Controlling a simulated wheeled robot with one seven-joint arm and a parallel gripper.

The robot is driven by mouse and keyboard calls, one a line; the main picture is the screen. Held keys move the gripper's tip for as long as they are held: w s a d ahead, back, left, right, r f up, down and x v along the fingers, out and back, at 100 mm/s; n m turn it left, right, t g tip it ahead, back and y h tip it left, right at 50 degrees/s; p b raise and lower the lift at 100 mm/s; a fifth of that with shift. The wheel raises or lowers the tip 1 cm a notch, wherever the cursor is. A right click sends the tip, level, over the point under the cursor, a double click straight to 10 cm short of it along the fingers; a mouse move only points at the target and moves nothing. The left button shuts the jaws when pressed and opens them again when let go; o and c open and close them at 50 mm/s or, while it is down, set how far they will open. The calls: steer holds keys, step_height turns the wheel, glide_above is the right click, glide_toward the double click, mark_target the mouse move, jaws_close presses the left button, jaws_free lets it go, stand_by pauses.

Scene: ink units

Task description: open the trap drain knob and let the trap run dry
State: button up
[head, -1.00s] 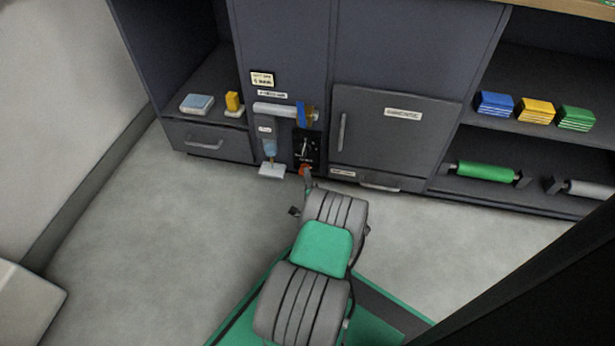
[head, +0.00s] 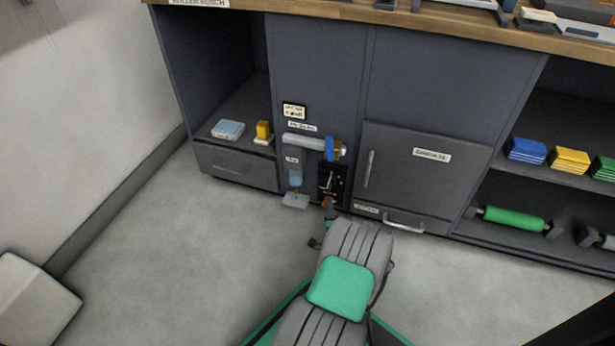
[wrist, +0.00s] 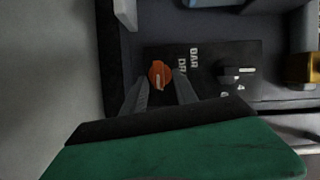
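The orange drain knob (wrist: 160,74) sits on a black panel in the wrist view, its pale mark pointing nearly straight down the picture. My gripper (wrist: 160,86) is open, with one finger on each side of the knob; I cannot tell whether either touches it. In the head view my gripper (head: 329,211) is at the panel's lower edge and partly covers the red-orange knob (head: 326,202). The trap bowl (head: 295,179) hangs left of the panel and looks bluish inside. A pale tray (head: 296,200) lies on the floor below it.
A black numbered dial (wrist: 229,73) is beside the knob. Above are a pale pipe (head: 303,141) and a blue part (head: 329,149). A grey cabinet door (head: 415,175) is to the right, a drawer (head: 235,167) to the left.

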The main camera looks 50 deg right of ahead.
steer(key=s+a+r+n+g+p, duration=0.1)
steer(key=a+r+n+g+p, duration=0.6)
steer(key=n, duration=0.5)
steer(key=w+a+r+p, duration=0.1)
steer(key=w+r+p, duration=0.1)
steer(key=r, duration=0.5)
steer(key=w+a+r+g+p, duration=0.1)
steer(key=w+r+p, duration=0.2)
steer(key=r, duration=0.3)
steer(key=w+a+r+g+y+p, duration=0.1)
steer(key=w+r+p, duration=0.2)
steer(key=r, duration=0.4)
steer(key=shift+a+r+m, duration=0.25)
steer(key=shift+r+m, duration=0.05)
